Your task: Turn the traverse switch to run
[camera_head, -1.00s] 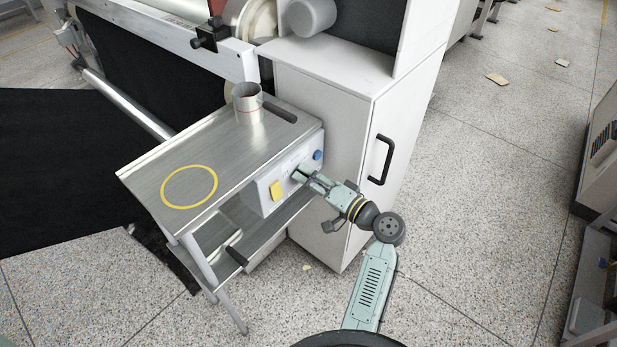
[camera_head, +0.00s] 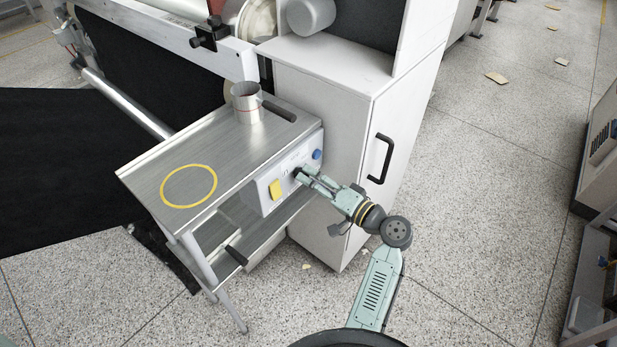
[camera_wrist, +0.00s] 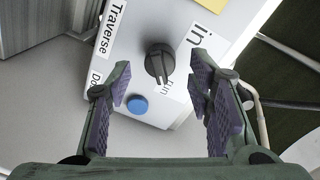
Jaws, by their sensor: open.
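The traverse switch, a black rotary knob (camera_wrist: 160,60), is on the pale front panel of the control box (camera_wrist: 185,25), beside a "Traverse" label (camera_wrist: 111,28). In the wrist view its light-marked end points down the picture, towards a small label that seems to end in "un" (camera_wrist: 167,86). Another small label starting with "Do" is partly hidden by the left finger. My gripper (camera_wrist: 160,82) is open, its purple-padded fingers either side of the knob in the picture, with no visible contact. In the head view my gripper (camera_head: 306,174) is just in front of the panel, and the knob (camera_head: 297,172) shows at its tip.
A blue button (camera_wrist: 137,105) is close to the knob. A yellow part (camera_head: 275,190) is on the panel's left. Above is a steel table (camera_head: 200,150) with a metal cup (camera_head: 247,102).

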